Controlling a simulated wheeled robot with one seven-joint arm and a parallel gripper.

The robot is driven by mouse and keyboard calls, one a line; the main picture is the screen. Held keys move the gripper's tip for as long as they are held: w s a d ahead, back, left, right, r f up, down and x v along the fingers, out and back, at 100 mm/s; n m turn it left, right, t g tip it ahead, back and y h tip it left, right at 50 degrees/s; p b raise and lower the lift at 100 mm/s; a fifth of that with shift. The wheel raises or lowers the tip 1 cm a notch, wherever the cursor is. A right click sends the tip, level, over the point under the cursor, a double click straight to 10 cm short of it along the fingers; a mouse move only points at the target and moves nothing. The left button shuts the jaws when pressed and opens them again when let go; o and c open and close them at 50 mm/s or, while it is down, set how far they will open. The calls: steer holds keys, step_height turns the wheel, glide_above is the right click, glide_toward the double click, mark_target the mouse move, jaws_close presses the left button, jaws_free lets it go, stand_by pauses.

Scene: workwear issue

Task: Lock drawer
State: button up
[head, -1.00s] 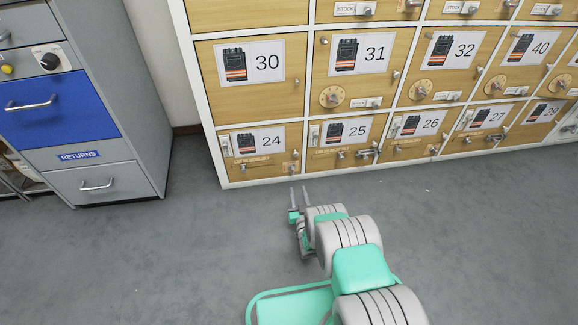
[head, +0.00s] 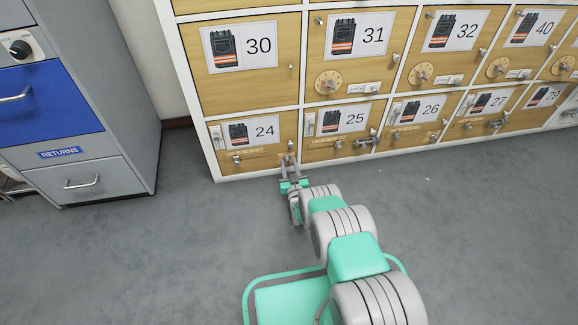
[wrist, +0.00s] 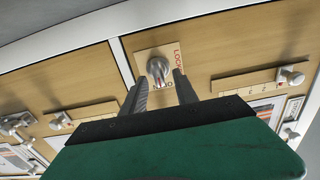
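Drawer 24 (head: 264,131), a wood-coloured front with a radio picture, sits in the bottom row at the left end of the locker bank. At its lower right corner is a small lock plate, which shows in the wrist view (wrist: 174,53) with the word LOCK, partly hidden. A metal lock knob (wrist: 158,68) stands out from the plate. My gripper (head: 289,162) is at this corner, and in the wrist view (wrist: 160,78) its two fingers are apart, one on each side of the knob. I cannot tell whether they touch it. Drawer 24 looks closed.
Drawer 25 (head: 345,122) is just to the right, with handles sticking out. Drawer 30 (head: 250,62) is above. A grey cabinet with a blue drawer (head: 45,103) and a RETURNS label stands at the left. The grey floor (head: 150,260) in front is clear.

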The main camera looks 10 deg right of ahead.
jaws_close()
stand_by(0.3)
steer(key=shift+n, duration=0.4)
steer(key=n, duration=0.3)
steer(key=shift+a+n, duration=0.25)
steer(key=shift+n, duration=0.05)
steer(key=n, duration=0.4)
steer(key=shift+a+f+n, duration=0.1)
steer(key=shift+a+n, duration=0.05)
steer(key=shift+n, duration=0.15)
steer(key=n, duration=0.4)
steer(key=shift+a+f, duration=0.1)
steer(key=shift+f, duration=0.1)
steer(key=shift+f+n, duration=0.2)
steer(key=shift+n, duration=2.3)
